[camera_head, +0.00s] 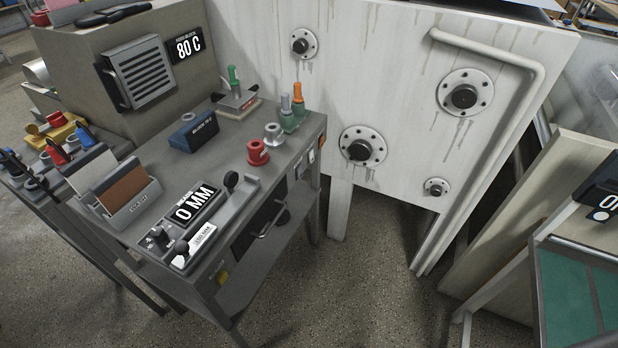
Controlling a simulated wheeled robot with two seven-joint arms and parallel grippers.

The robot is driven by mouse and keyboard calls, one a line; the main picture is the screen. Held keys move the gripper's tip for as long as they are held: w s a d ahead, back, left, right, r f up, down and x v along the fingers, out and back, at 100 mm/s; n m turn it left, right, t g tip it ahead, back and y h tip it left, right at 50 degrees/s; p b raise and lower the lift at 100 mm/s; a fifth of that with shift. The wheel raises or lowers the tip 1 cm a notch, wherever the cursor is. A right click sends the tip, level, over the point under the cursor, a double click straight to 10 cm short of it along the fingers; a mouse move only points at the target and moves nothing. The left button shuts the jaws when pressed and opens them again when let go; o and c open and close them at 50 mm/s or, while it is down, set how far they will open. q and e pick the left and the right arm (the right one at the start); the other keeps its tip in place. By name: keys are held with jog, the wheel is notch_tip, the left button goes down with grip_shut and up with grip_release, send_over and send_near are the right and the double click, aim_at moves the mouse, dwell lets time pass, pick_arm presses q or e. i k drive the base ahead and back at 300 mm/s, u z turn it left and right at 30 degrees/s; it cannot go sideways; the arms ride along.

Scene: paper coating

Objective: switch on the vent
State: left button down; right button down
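A louvered vent grille (142,72) is set in the front of a grey-brown cabinet (95,60) at the upper left. A black display (187,45) reading 80 C is beside the grille. A small orange-and-white switch-like part (322,142) is on the right side of the grey bench, with a pale plate (311,156) beside it. I cannot tell which control belongs to the vent, or whether it is on. Neither of my grippers is in view.
The grey bench (225,160) holds a 0 MM gauge (193,204), a card holder (125,203), a blue block (193,132) and a red spool (258,153). A white panel (385,85) with round black ports stands behind. The speckled floor (370,270) at lower middle is clear.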

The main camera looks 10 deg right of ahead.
aim_at(300, 174)
jog(key=z, duration=1.9)
jog(key=i, duration=0.45)
jog(key=u, duration=3.15)
